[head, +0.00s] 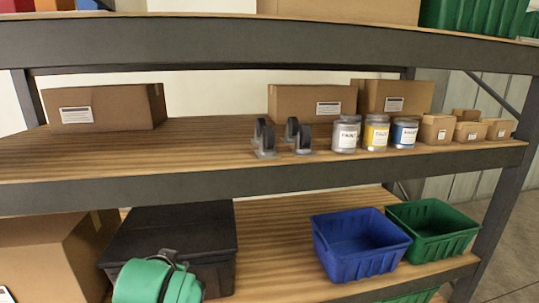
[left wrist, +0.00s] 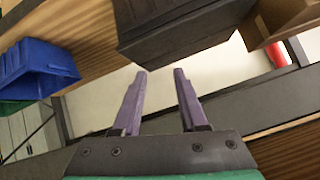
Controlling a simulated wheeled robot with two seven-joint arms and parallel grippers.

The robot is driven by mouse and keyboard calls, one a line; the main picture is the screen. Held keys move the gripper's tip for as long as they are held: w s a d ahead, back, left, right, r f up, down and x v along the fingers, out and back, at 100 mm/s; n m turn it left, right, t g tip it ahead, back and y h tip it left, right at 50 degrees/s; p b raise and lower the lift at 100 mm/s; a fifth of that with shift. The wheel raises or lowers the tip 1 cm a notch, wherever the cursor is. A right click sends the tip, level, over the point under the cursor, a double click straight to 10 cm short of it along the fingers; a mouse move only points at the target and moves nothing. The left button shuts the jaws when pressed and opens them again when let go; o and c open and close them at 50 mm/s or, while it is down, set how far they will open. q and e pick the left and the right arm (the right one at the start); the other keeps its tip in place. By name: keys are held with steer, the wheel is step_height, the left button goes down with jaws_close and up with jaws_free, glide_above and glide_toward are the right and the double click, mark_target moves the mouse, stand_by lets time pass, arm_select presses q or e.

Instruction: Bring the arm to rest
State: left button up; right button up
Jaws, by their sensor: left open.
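My left gripper (left wrist: 163,72) shows in the left wrist view with its two purple-grey fingers spread apart and nothing between them. Beyond the fingertips are the black box and a pale wall. In the head view the green part of my left arm is low in the frame, in front of the black box (head: 190,228); the fingers cannot be made out there. My right arm and gripper are in neither view.
The shelf rack's middle board (head: 190,160) holds cardboard boxes (head: 105,107), casters (head: 265,140) and jars (head: 345,134). The lower board (head: 270,235) holds a blue bin (head: 360,258), a green bin (head: 432,240) and a large carton (head: 50,255). Bare board lies between black box and blue bin.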

arm_select(q)
steer(key=s+f+g+h, duration=0.3)
steer(key=s+f+g, duration=0.4)
steer(key=s+f, duration=1.45)
steer(key=s+f+m+g, duration=0.1)
steer(key=s+f, duration=0.1)
steer(key=f, duration=0.9)
steer(key=s+f, duration=0.2)
steer(key=f, duration=1)
steer(key=s+a+f, duration=0.1)
steer(key=s+f, duration=0.5)
steer(key=s, duration=0.2)
steer(key=s+a+f+g, duration=0.1)
steer(key=s+a+f, duration=0.1)
steer(key=s+f, duration=0.5)
steer(key=shift+s+a+y, duration=0.25)
steer(key=shift+s+y, duration=0.05)
steer(key=shift+s, duration=0.35)
